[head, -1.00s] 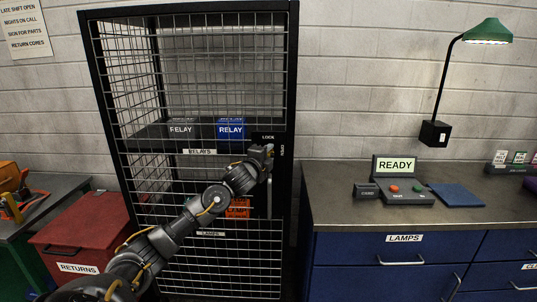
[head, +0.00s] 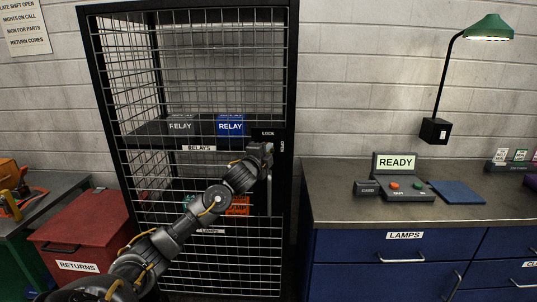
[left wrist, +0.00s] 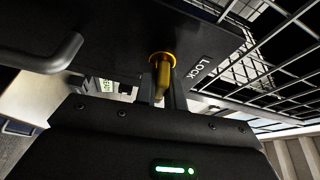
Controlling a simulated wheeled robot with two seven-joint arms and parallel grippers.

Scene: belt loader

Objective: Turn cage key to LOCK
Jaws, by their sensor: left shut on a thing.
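The cage (head: 292,60) is a tall black frame with wire mesh, and its door looks closed. A LOCK label (head: 268,133) and an OPEN label (head: 282,146) are on its right door post. My left gripper (head: 266,152) is at this lock and covers the key in the head view. In the left wrist view the brass key (left wrist: 163,75) sits in a yellow ring, with the LOCK label (left wrist: 197,68) to its right. The fingers of my left gripper (left wrist: 162,92) are shut on the key. Which mark the key points to is unclear. My right gripper is not in view.
A grey door handle (left wrist: 45,55) is close to the gripper. A red returns bin (head: 85,235) stands left, and a bench (head: 330,205) with a READY panel (head: 396,163) stands right.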

